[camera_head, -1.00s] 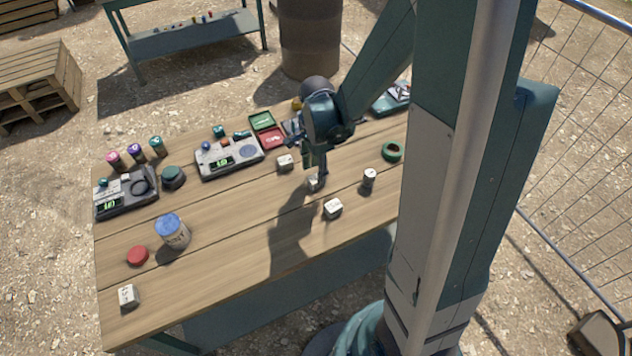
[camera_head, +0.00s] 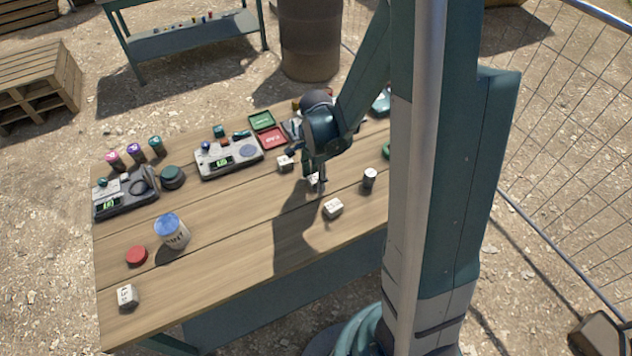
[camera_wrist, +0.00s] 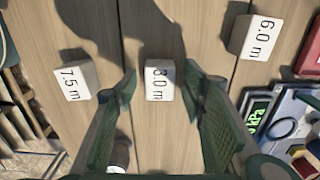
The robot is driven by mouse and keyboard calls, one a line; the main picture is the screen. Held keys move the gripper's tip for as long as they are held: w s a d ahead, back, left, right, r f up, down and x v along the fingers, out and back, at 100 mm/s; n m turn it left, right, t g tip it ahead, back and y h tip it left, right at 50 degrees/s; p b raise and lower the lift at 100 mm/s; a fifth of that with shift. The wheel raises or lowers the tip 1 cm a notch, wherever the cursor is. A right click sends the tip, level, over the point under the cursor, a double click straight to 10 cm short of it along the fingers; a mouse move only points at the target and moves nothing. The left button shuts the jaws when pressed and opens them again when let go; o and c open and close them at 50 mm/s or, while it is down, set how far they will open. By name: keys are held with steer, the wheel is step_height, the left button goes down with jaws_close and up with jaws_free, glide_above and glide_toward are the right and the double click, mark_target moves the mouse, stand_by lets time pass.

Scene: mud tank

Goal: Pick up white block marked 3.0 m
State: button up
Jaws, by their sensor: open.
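In the wrist view a white block (camera_wrist: 160,81) lies between my open gripper's fingertips (camera_wrist: 160,76), with gaps at both sides. Its mark looks like 8.0 m, though the first digit could be a 3. The head view shows this block (camera_head: 312,179) partly hidden by my gripper (camera_head: 318,186), which points down close over the table.
On the wooden table (camera_head: 230,270) stand a small white cylinder (camera_head: 369,178) right of my gripper, a blue-lidded jar (camera_head: 172,231), a red disc (camera_head: 137,256), and grey instruments (camera_head: 228,156) behind. Green (camera_head: 262,120) and red trays (camera_head: 271,138) lie at the back. The front middle is clear.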

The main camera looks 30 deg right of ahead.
steer(key=shift+f, duration=0.4)
stand_by(0.3)
steer(key=c, duration=0.9)
